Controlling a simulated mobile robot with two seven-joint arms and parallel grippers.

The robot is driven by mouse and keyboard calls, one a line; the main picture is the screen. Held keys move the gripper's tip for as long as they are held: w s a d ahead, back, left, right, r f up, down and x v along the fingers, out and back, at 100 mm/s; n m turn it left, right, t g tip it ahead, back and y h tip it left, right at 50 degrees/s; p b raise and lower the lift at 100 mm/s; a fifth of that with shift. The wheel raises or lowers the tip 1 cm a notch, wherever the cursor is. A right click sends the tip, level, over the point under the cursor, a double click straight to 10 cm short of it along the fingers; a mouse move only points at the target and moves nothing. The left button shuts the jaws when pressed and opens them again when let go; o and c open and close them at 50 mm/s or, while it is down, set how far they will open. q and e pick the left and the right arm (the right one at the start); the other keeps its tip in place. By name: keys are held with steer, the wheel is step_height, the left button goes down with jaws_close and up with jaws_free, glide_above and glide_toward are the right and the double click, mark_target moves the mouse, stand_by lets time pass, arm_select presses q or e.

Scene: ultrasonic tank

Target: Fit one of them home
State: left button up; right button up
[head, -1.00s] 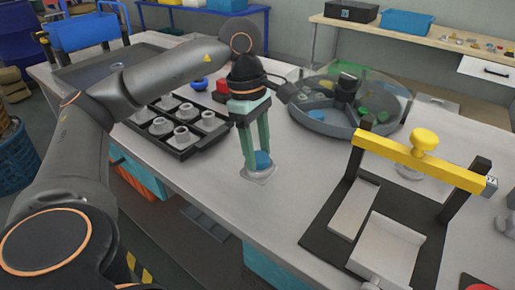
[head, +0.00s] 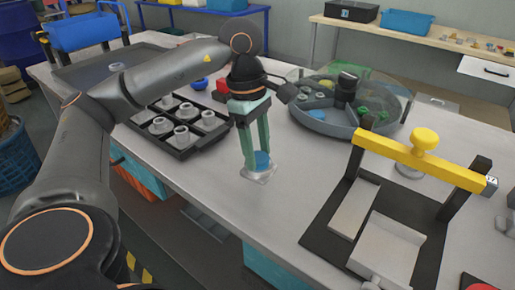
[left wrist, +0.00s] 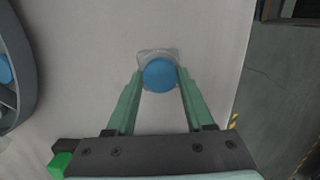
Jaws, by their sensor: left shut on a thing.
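A blue round piece (left wrist: 161,75) is between the fingertips of my left gripper (left wrist: 160,84), which is shut on it. In the head view the blue piece (head: 262,160) sits low, at or just above a clear, squarish base (head: 258,174) on the table. The same base (left wrist: 145,57) shows around the piece in the left wrist view. I cannot tell whether the piece is seated in it. My left gripper (head: 257,158) points down, its green fingers on either side of the piece. My right gripper is not in view.
A black tray (head: 178,150) of grey flanged parts stands left of the gripper. A round, divided bowl (head: 345,122) with blue and green pieces stands behind right. A yellow-barred black frame (head: 415,160) stands at right. The table's front edge is close; bare table lies between.

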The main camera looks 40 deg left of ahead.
arm_select(q)
steer(key=o, duration=1.4)
steer(key=shift+c, duration=0.2)
step_height(320, 180, up, 12)
steer(key=a+p, duration=0.1)
steer(key=p, duration=0.4)
steer(key=shift+s+a+r, duration=0.15)
steer(key=shift+s+a, duration=0.05)
steer(key=shift+a, duration=0.2)
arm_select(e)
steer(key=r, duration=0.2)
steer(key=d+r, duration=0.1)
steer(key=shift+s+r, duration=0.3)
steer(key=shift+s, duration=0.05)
arm_select(q)
steer(key=shift+s, duration=0.1)
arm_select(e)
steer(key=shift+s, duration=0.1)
